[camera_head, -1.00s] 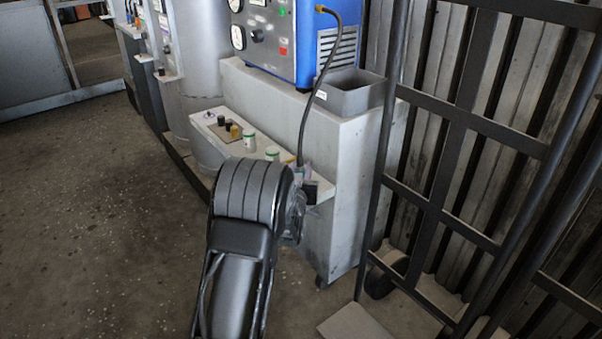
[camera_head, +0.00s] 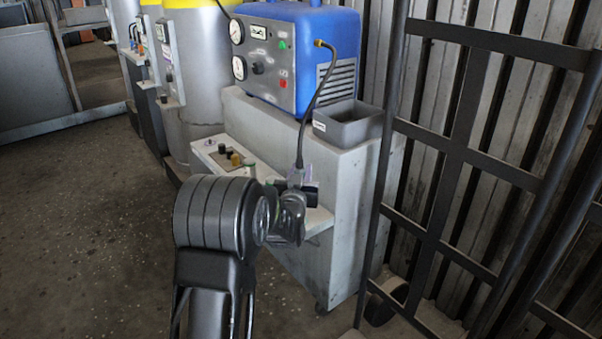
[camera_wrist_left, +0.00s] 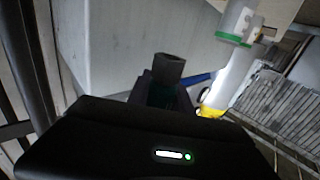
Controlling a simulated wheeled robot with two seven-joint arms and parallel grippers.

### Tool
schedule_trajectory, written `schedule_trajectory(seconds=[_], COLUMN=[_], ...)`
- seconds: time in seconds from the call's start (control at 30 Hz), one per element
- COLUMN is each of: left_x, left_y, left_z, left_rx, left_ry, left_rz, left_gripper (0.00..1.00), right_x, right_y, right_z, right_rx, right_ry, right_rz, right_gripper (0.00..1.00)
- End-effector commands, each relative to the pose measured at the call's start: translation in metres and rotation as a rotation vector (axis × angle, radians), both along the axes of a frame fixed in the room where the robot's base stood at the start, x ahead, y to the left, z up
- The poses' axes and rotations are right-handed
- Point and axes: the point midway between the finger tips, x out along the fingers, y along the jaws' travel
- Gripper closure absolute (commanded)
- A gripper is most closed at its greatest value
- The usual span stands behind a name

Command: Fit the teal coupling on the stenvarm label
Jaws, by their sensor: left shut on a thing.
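My left gripper (camera_head: 298,181) is shut at the lower end of the black hose (camera_head: 306,125), just above the right end of the narrow grey shelf. The hose runs down from a brass fitting on the blue machine (camera_head: 335,45). The teal coupling is mostly hidden by the gripper; only a dark teal patch (camera_wrist_left: 184,98) shows between the jaws in the left wrist view, beside a dark block-like part (camera_wrist_left: 168,66). I cannot read any stenvarm label. My right gripper is out of view.
The grey shelf (camera_head: 318,221) carries small black and yellow pieces (camera_head: 235,158). A white jar with a green band (camera_wrist_left: 238,24) shows in the wrist view. A grey open bin (camera_head: 352,122) stands beside the machine. A dark metal cart frame (camera_head: 440,150) stands on the right.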

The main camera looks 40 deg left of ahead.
Motion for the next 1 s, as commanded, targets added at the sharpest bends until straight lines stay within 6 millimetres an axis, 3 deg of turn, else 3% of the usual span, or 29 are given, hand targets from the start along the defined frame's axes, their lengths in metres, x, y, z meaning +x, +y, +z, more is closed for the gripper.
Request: schedule_trajectory(seconds=[0.27,0.43,0.57,0.67,0.8,0.9,1.0], left_x=[0.0,0.0,-0.003,-0.011,-0.03,-0.047,-0.061], left_y=[-0.003,-0.032,-0.083,-0.133,-0.206,-0.25,-0.281], left_z=[0.0,-0.002,-0.005,-0.006,-0.006,-0.005,-0.004], left_rx=[0.0,0.0,0.0,0.001,0.0,0.0,0.0], left_ry=[-0.001,0.007,0.013,0.015,0.012,0.007,0.002], left_rz=[-0.007,-0.083,-0.211,-0.34,-0.529,-0.646,-0.73], left_gripper=[1.0,1.0,1.0,1.0,1.0,1.0,1.0], right_x=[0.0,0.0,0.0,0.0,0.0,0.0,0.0], right_y=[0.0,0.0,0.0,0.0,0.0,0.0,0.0], right_z=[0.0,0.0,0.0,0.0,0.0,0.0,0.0], right_rx=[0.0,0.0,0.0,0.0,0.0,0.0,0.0], right_ry=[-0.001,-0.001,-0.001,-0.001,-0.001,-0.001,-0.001], right_rz=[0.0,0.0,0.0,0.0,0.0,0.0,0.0], right_gripper=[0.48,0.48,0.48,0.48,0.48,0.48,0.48])
